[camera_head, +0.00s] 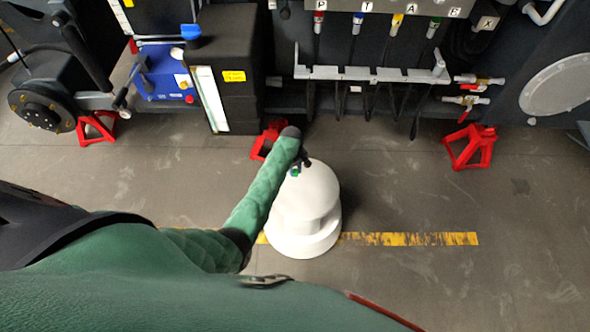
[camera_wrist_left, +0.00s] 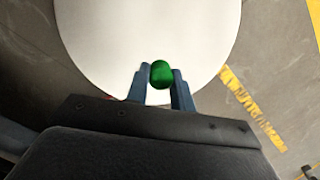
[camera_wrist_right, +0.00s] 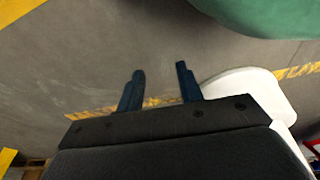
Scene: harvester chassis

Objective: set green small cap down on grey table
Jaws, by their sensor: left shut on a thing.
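The green small cap (camera_wrist_left: 161,75) is held between the two fingertips of my left gripper (camera_head: 301,161), which is shut on it. In the head view the cap (camera_head: 295,171) is a small green spot over the top of a round, pale, white-looking table (camera_head: 313,207). The left wrist view shows the cap in front of the table's bare white top (camera_wrist_left: 150,30). Whether the cap touches the top cannot be told. My right gripper (camera_wrist_right: 160,69) is open and empty above the floor, with part of the white table (camera_wrist_right: 240,84) beside it.
The harvester chassis stands along the back, with a hose rack (camera_head: 370,74) and a black box with a yellow label (camera_head: 233,76). Red jack stands (camera_head: 470,147) support it. A yellow floor stripe (camera_head: 410,239) runs past the table.

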